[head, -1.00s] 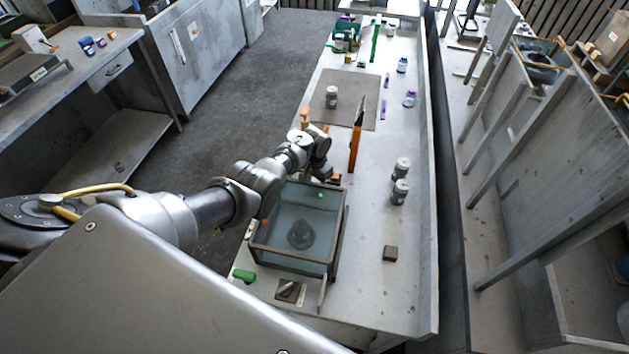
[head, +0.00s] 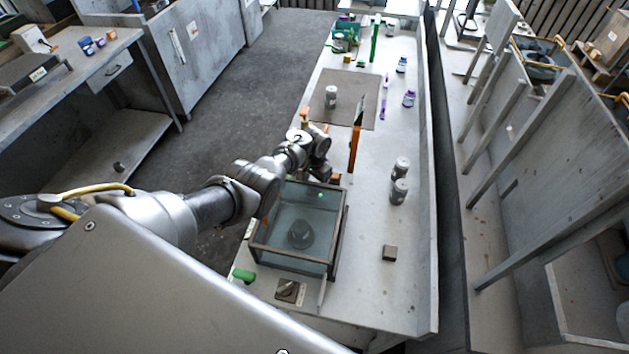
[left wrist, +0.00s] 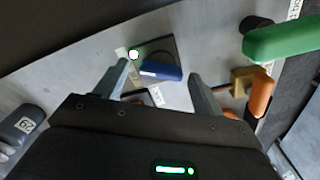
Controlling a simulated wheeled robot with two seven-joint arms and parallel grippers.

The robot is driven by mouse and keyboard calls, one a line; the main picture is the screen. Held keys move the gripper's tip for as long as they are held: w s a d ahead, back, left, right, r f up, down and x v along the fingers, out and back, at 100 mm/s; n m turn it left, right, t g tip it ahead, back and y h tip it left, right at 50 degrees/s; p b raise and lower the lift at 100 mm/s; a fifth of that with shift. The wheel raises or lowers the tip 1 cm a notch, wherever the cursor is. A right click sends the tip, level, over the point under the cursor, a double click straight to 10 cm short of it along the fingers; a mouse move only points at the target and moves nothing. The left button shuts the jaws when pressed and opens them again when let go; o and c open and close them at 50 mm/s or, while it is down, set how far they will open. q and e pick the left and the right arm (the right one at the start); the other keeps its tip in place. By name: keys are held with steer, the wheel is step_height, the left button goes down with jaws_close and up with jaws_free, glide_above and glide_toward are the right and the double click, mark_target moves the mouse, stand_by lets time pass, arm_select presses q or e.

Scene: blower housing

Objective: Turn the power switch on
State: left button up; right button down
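My left gripper (left wrist: 160,76) is open, with one finger on each side of the blue handle; no clear contact shows. In the head view my left wrist (head: 316,160) is over the far end of the glass-walled box (head: 262,232), and its fingertips are hidden. A green glow (head: 320,194) shows near that end of the box. My right gripper is not in view.
A green handle (left wrist: 285,38) and an orange handle (left wrist: 262,92) are close to the right finger. Two grey canisters (head: 400,178) stand right of the box. A small dark block (head: 390,253) lies nearer. The bench's right strip is mostly clear.

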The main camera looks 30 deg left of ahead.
arm_select(q)
steer(key=shift+r, duration=0.4)
step_height(320, 180, up, 10)
steer(key=p, duration=0.1)
stand_by(0.5)
